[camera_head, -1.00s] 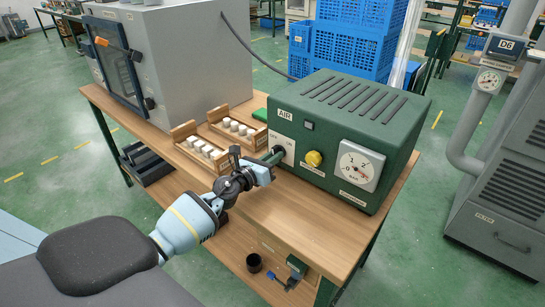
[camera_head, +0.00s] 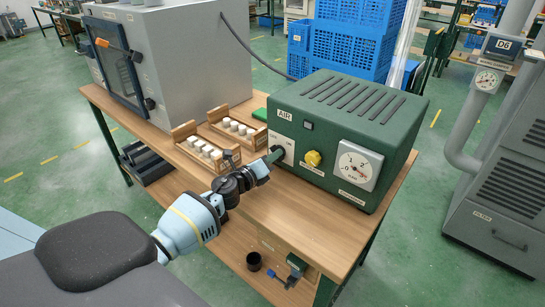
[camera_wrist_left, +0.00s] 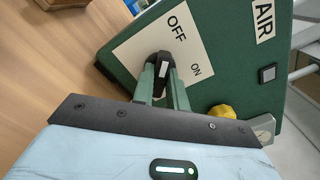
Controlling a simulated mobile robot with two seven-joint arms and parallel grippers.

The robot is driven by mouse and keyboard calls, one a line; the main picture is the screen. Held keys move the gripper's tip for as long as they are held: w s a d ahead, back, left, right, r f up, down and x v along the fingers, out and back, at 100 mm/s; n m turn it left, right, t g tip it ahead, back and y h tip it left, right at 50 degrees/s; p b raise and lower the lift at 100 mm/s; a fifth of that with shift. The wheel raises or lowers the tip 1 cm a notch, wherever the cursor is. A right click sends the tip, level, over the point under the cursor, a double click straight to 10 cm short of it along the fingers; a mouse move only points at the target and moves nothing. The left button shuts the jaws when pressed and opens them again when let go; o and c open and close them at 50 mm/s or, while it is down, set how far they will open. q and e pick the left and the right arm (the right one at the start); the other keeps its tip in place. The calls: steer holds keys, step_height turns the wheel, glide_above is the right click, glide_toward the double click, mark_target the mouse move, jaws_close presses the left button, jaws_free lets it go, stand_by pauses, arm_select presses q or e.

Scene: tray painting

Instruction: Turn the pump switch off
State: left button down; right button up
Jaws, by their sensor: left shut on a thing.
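The pump switch is a dark knob with a pale stripe on a white plate (camera_wrist_left: 128,46) marked OFF and ON, on the front of the green AIR box (camera_head: 330,165). In the left wrist view the knob (camera_wrist_left: 155,57) stands between my left fingers, its stripe running nearly up and down the picture. I cannot tell surely which mark it points to. My left gripper (camera_wrist_left: 162,78) is shut on the knob. In the head view the gripper (camera_head: 272,157) reaches the plate and partly hides it. My right gripper is not in view.
The box also carries a yellow knob (camera_head: 313,158), a dark square lamp or button (camera_head: 308,126) and a round gauge (camera_head: 357,166). Wooden racks with white pieces (camera_head: 205,150) stand left of the gripper. The wooden table's front edge is below; its front right part is bare.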

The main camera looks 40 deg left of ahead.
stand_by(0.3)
arm_select(q)
steer(key=c, duration=1.4)
jaws_free()
steer(key=shift+s, duration=0.15)
steer(key=shift+s, duration=0.3)
steer(key=s, duration=0.5)
steer(key=shift+s+a+f, duration=0.1)
steer(key=shift+s+a, duration=0.15)
steer(key=shift+s, duration=0.75)
